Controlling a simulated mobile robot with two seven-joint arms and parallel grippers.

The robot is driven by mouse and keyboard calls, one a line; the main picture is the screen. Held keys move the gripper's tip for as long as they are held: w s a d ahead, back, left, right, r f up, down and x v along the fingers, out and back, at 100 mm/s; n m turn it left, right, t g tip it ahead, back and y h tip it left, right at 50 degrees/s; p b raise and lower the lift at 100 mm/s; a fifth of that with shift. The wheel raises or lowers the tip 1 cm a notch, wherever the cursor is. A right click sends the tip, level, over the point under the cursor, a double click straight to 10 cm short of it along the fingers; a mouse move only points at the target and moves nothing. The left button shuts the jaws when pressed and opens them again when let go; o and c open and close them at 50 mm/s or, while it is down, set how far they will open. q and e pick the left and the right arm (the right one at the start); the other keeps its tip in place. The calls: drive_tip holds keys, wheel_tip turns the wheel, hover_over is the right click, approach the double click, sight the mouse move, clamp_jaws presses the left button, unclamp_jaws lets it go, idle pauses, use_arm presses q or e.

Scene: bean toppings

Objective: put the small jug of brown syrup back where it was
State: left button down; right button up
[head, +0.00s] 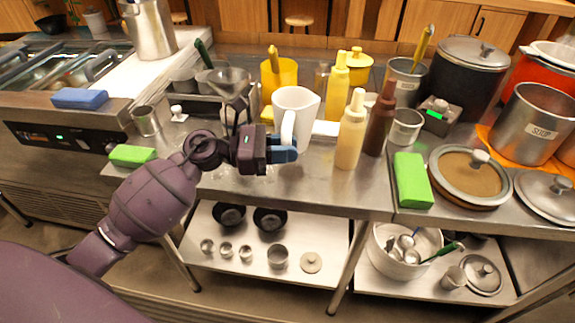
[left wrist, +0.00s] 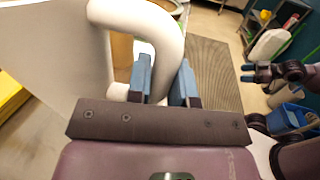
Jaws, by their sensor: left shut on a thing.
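A white jug (head: 294,108) with a curved handle is held upright at the back middle of the steel counter, in front of the yellow containers. I cannot see whether brown syrup is in it. My left gripper (head: 284,151) is shut on the jug's handle. In the left wrist view the blue fingers of the left gripper (left wrist: 163,84) sit on both sides of the white handle (left wrist: 160,32), and the jug's white wall (left wrist: 55,50) fills the left. What seems to be my right gripper (left wrist: 249,73) shows small at the right edge there; its opening is unclear.
Right of the jug stand a cream bottle (head: 350,132), a brown bottle (head: 380,118) and a yellow bottle (head: 337,88). A glass funnel-like vessel (head: 230,85) is close on the left. Green sponges (head: 412,180) (head: 132,156) lie near the front edge. The front middle of the counter is clear.

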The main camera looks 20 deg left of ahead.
use_arm(q)
wheel_tip(320, 180, down, 4)
drive_tip(key=shift+f+b, duration=0.25)
drive_tip(key=shift+b, duration=0.15)
drive_tip(key=shift+f, duration=0.2)
drive_tip(key=shift+r, duration=0.1)
drive_tip(key=shift+f, duration=0.25)
drive_tip(key=c, duration=1)
unclamp_jaws()
drive_tip(key=shift+c, duration=0.2)
drive_tip(key=shift+r, duration=0.2)
